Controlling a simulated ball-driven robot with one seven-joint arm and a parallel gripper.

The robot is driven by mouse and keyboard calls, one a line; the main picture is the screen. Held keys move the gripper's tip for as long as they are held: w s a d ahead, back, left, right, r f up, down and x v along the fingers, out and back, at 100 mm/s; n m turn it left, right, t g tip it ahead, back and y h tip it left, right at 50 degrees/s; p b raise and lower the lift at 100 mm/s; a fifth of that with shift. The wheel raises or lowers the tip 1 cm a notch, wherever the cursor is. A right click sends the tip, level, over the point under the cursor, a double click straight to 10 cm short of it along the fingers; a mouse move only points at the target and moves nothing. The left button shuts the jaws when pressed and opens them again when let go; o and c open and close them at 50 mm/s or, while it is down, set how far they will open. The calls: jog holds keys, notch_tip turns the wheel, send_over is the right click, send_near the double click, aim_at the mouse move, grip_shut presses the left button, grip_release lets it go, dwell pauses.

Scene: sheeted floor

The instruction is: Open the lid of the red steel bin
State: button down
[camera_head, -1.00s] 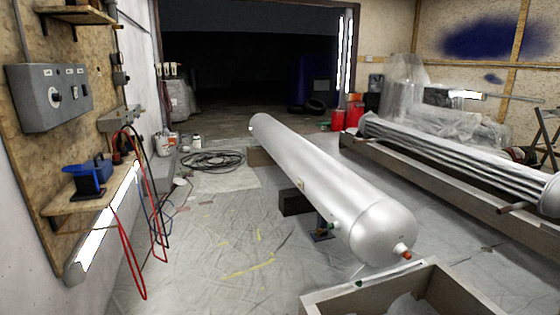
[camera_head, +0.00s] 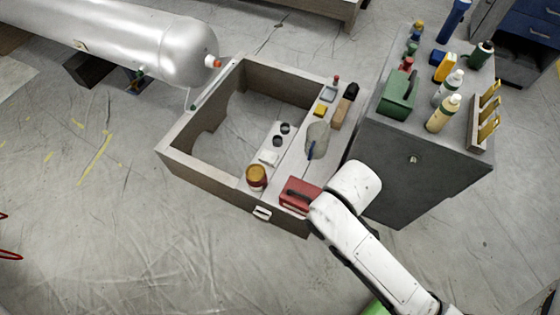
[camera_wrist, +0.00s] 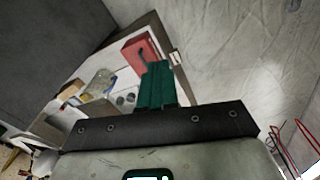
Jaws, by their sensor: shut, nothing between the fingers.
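The red steel bin (camera_head: 297,196) sits on the near right end of a pale board across a wooden frame, in the head view. A dark handle-like part shows on it, and its lid looks closed. The wrist view shows the red bin (camera_wrist: 140,52) beyond my gripper (camera_wrist: 157,68), at the upper middle. My gripper's green fingers are together and empty. They overlap the bin's lower edge in that picture; I cannot tell whether they touch it. In the head view my white arm reaches in from the lower right and hides the gripper and the bin's right end.
A dark cabinet (camera_head: 420,165) with bottles and a green box (camera_head: 398,95) stands close on the right. The sheeted floor in front is clear.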

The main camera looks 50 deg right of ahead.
notch_tip(320, 180, down, 15)
jog(key=w+n+g+h+b, duration=0.2)
jog(key=w+n+h+b, duration=0.15)
jog(key=n+b, duration=0.4)
jog(key=n+t+h+b, duration=0.6)
jog(key=n+h+b, duration=0.65)
jog(key=b, duration=0.85)
send_near(290, 202)
jog(key=shift+n+y, duration=0.6)
jog(key=shift+y, duration=0.3)
jog(key=d+b, duration=0.2)
jog(key=w+d+b, duration=0.1)
jog(key=d+b, duration=0.1)
jog(key=d, duration=0.1)
jog(key=shift+w+d+r, duration=0.1)
jog(key=shift+d+r, duration=0.05)
jog(key=shift+d, duration=0.15)
jog(key=d+r, duration=0.1)
jog(key=w+d+r, duration=0.1)
jog(key=d, duration=0.1)
jog(key=shift+r+b, duration=0.3)
jog(key=shift+b, duration=0.05)
jog(key=shift+r+p, duration=0.2)
jog(key=shift+p, duration=0.15)
